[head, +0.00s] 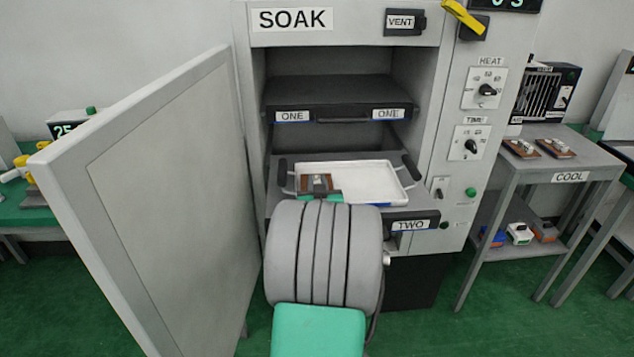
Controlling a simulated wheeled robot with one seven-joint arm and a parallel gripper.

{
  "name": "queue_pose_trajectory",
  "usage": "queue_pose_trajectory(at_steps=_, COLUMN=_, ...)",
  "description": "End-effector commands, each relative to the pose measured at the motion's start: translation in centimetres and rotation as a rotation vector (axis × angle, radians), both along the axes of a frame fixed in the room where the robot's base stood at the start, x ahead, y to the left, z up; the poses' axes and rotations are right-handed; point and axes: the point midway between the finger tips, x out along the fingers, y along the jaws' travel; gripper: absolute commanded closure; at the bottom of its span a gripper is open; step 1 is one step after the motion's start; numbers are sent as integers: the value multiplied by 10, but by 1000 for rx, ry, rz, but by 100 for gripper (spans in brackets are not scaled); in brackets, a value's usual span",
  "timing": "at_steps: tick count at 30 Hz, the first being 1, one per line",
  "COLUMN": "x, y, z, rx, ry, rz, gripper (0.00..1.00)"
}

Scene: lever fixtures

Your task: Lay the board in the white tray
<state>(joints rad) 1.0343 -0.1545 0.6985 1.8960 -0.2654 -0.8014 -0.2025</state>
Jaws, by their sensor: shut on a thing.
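The board (308,182), brown with a small pale part on top, shows at the left end of the white tray (375,178). The tray sits on the pulled-out lower shelf marked TWO (335,157), inside the open SOAK cabinet. My gripper (320,184) is shut on the board, over the near left part of the tray. My own arm hides most of the gripper and the tray's near left edge. I cannot tell whether the board touches the tray floor or is held just above it.
The cabinet door (150,190) stands open at the left. Shelf ONE (340,95) is above the tray. Dark handles (411,166) flank it. At right, the COOL table (600,160) holds two similar boards (538,147). The tray's right part is clear.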

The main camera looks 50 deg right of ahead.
Motion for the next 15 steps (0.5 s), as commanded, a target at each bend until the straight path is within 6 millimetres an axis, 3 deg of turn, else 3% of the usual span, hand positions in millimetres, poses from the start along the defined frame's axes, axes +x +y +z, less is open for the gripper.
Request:
queue_pose_trajectory(at_steps=1, x=0, y=0, z=-3, rx=-1, ry=-1, rz=0, gripper=100)
queue_pose_trajectory(at_steps=2, x=0, y=0, z=-2, rx=0, ry=0, rz=0, gripper=78)
queue_pose_trajectory(at_steps=3, x=0, y=0, z=-1, rx=0, ry=0, rz=0, gripper=75)
queue_pose_trajectory(at_steps=9, x=0, y=0, z=-1, rx=0, ry=0, rz=0, gripper=58)
queue_pose_trajectory(at_steps=15, x=0, y=0, z=-1, rx=0, ry=0, rz=0, gripper=58)
